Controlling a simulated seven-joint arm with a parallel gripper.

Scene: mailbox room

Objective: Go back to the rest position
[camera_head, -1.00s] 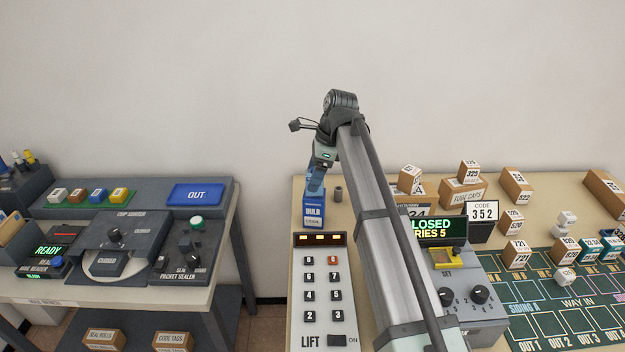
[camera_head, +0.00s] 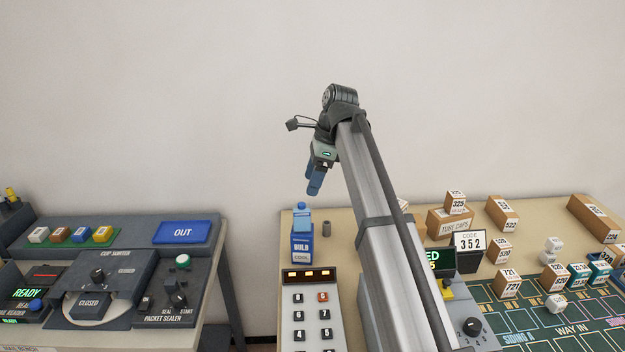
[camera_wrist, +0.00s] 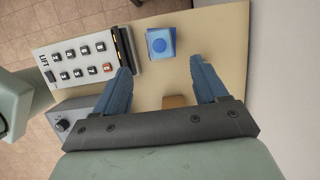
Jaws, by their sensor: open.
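My gripper (camera_head: 314,181) hangs in the air above the back left of the right-hand table (camera_head: 289,263). Its blue fingers stand apart with nothing between them, as the wrist view (camera_wrist: 160,80) also shows. Below it, a blue BULB box (camera_head: 302,248) stands upright near the table's back left corner. A light blue piece (camera_head: 302,216) sits on top of the box. In the wrist view the box (camera_wrist: 161,43) appears from above as a blue square with a round top, beyond the fingertips and apart from them.
Cartons and a lane board (camera_head: 560,312) fill the right side. A packet sealer bench (camera_head: 130,275) stands at left. The air around the gripper is clear.

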